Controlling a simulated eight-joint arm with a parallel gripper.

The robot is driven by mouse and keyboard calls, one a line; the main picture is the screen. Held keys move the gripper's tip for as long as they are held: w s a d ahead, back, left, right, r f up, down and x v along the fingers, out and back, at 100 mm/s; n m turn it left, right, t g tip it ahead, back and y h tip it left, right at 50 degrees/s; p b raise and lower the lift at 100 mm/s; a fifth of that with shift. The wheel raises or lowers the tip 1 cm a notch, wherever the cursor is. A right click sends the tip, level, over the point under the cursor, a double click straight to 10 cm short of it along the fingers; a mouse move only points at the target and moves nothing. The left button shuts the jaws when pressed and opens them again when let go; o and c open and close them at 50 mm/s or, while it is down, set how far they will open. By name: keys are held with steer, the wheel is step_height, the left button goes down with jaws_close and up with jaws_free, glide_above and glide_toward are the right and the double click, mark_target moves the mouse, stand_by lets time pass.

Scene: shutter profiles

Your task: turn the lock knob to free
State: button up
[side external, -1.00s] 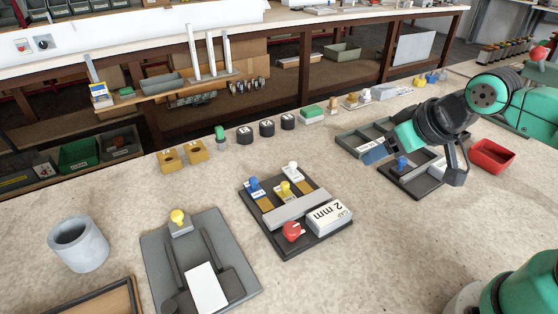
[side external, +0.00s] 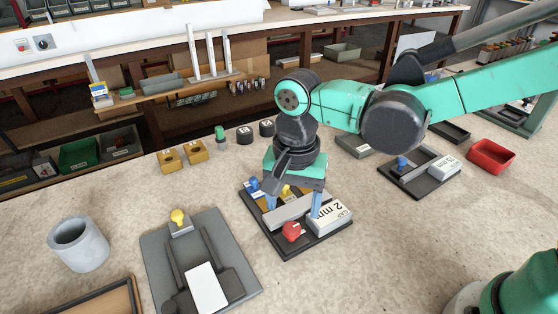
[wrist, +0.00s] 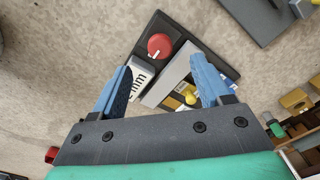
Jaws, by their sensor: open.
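A red knob (side external: 292,231) with a pale line on top sits at the front of a dark fixture plate (side external: 285,252). It also shows in the wrist view (wrist: 160,46), beyond the fingertips. A white block (side external: 330,217) marked "2 mm" and a long grey bar (side external: 300,208) are on the same plate. My gripper (side external: 293,208) is over the plate, pointing down, with its two blue fingers apart and nothing held. In the wrist view my gripper (wrist: 160,70) spans part of the bar and block, with the red knob outside the jaws. The gripper hides part of the plate's back.
Blue (side external: 254,184) and yellow (side external: 286,190) knobs stand behind the bar. A grey fixture with a yellow knob (side external: 178,216) is to the left, with a grey cup (side external: 78,243) beyond it. A red tray (side external: 490,156) lies right. Bare bench lies in front of the plate.

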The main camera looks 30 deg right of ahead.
mark_target(292, 227)
steer(key=shift+f, duration=2.7)
jaws_close()
